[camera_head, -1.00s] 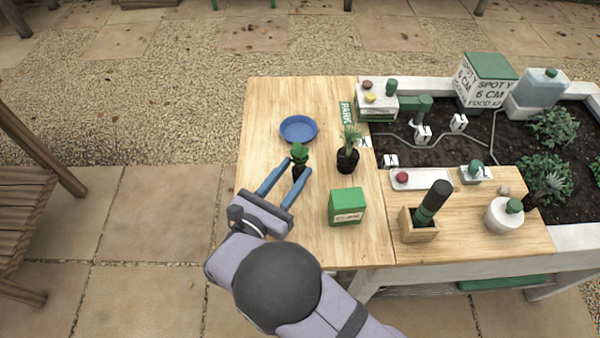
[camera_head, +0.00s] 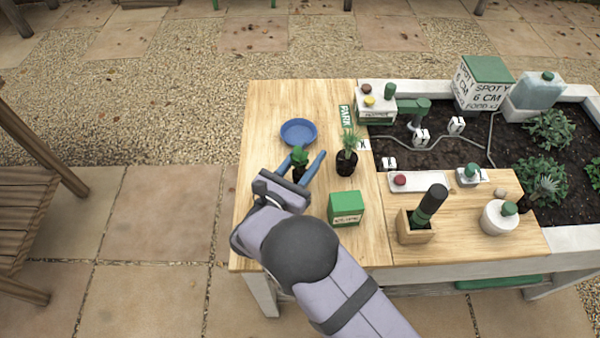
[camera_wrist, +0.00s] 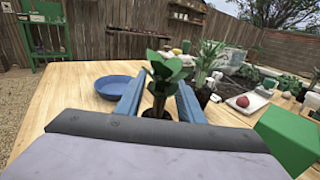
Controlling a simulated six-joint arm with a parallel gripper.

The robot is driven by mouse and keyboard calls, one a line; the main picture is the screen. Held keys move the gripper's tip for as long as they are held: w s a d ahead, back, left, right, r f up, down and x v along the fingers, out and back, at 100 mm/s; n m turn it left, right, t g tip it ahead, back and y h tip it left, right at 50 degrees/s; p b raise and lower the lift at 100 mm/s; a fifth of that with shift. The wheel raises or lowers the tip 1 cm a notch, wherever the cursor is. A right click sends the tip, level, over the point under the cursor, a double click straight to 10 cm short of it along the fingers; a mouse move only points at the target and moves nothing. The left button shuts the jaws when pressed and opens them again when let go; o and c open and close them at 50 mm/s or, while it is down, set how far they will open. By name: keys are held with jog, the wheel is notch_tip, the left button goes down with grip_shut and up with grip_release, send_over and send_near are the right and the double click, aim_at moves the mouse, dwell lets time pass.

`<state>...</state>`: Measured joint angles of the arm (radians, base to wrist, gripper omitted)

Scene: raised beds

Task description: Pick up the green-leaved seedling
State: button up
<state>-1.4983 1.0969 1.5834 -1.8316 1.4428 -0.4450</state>
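The green-leaved seedling (camera_head: 299,156) stands upright in a small dark pot on the wooden table. In the wrist view the seedling (camera_wrist: 162,75) shows broad green leaves and a dark stem between the two blue fingers. My gripper (camera_head: 300,167) is open, with one finger on each side of the seedling's lower part. In the wrist view I see a gap beside the left finger; whether the right finger touches the plant I cannot tell. The pot's lower part is partly hidden by the gripper.
A blue dish (camera_head: 298,132) lies just behind the seedling. A feathery plant in a black pot (camera_head: 346,163) stands close to the right. A green box (camera_head: 346,208) stands front right of the gripper. A wooden holder (camera_head: 416,226) stands further right. The table's left edge is bare.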

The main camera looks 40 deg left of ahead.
jog(key=shift+c, duration=0.4)
grip_shut()
jog(key=shift+r, duration=0.1)
notch_tip(320, 180, up, 10)
jog(key=b, duration=0.1)
